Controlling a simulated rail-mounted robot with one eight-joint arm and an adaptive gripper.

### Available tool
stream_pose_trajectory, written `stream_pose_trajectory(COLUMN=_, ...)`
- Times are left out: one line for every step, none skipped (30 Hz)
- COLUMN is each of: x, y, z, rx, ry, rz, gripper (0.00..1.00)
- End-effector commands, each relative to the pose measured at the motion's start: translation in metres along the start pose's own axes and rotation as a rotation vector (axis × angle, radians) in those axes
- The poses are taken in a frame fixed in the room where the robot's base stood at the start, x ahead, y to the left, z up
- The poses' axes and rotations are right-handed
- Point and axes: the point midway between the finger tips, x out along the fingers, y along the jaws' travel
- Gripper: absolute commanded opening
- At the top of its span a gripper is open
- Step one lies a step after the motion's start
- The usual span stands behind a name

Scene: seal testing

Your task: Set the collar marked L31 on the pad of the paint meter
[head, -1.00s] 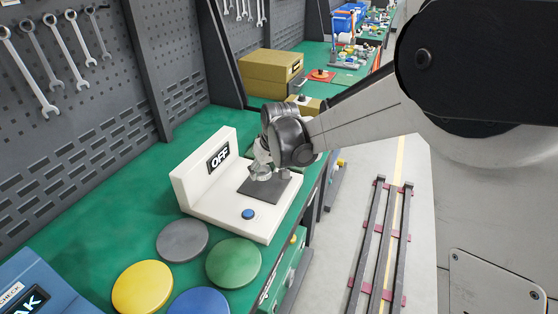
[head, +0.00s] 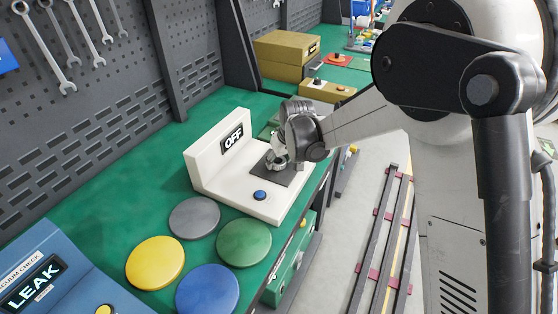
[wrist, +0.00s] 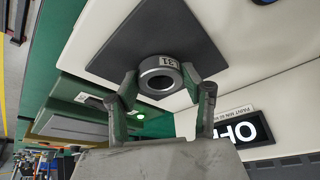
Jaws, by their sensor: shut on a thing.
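The paint meter (head: 203,168) is a white L-shaped block with a display reading OFF, a dark square pad (head: 285,181) and a blue button (head: 260,195). My gripper (wrist: 160,79) is shut on a grey metal collar (wrist: 149,66), held between its two fingertips. The collar's label shows upside down in the wrist view and reads partly as 31. The collar is over the dark pad (wrist: 185,30), its open bore facing the camera. I cannot tell whether it touches the pad. In the head view my gripper (head: 277,162) largely hides the collar.
Grey (head: 195,217), yellow (head: 155,262), green (head: 244,242) and blue (head: 208,290) discs lie in front of the meter. A blue box reading LEAK (head: 60,270) stands at lower left. Tan boxes (head: 285,52) stand behind. The green bench is clear left of the meter.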

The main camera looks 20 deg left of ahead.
Motion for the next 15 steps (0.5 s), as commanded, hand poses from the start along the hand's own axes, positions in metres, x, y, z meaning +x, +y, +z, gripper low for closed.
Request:
stream_pose_trajectory(x=0.0023, y=0.0000, z=0.0008, rx=0.000, ry=0.000, rz=0.000, gripper=0.07)
stream_pose_trajectory(x=0.0031, y=0.0000, z=0.0012, rx=0.000, ry=0.000, rz=0.000, gripper=0.07)
stream_pose_trajectory(x=0.0031, y=0.0000, z=0.0012, rx=0.000, ry=0.000, rz=0.000, gripper=0.46)
stream_pose_trajectory(x=0.0026, y=0.0000, z=0.0010, rx=0.000, ry=0.000, rz=0.000, gripper=0.50)
stream_pose_trajectory(x=0.0025, y=0.0000, z=0.0009, rx=0.000, ry=0.000, rz=0.000, gripper=0.54)
stream_pose_trajectory(x=0.0024, y=0.0000, z=0.0009, rx=0.000, ry=0.000, rz=0.000, gripper=0.59)
stream_pose_trajectory(x=0.0023, y=0.0000, z=0.0009, rx=0.000, ry=0.000, rz=0.000, gripper=0.62)
stream_pose_trajectory(x=0.0023, y=0.0000, z=0.0009, rx=0.000, ry=0.000, rz=0.000, gripper=0.62)
stream_pose_trajectory(x=0.0023, y=0.0000, z=0.0008, rx=0.000, ry=0.000, rz=0.000, gripper=0.62)
stream_pose_trajectory(x=0.0022, y=0.0000, z=0.0008, rx=0.000, ry=0.000, rz=0.000, gripper=0.62)
stream_pose_trajectory(x=0.0022, y=0.0000, z=0.0008, rx=0.000, ry=0.000, rz=0.000, gripper=0.62)
stream_pose_trajectory(x=0.0022, y=0.0000, z=0.0008, rx=0.000, ry=0.000, rz=0.000, gripper=0.62)
stream_pose_trajectory(x=0.0022, y=0.0000, z=0.0008, rx=0.000, ry=0.000, rz=0.000, gripper=0.62)
stream_pose_trajectory(x=0.0021, y=0.0000, z=0.0008, rx=0.000, ry=0.000, rz=0.000, gripper=0.62)
stream_pose_trajectory(x=0.0015, y=0.0000, z=0.0006, rx=0.000, ry=0.000, rz=0.000, gripper=0.62)
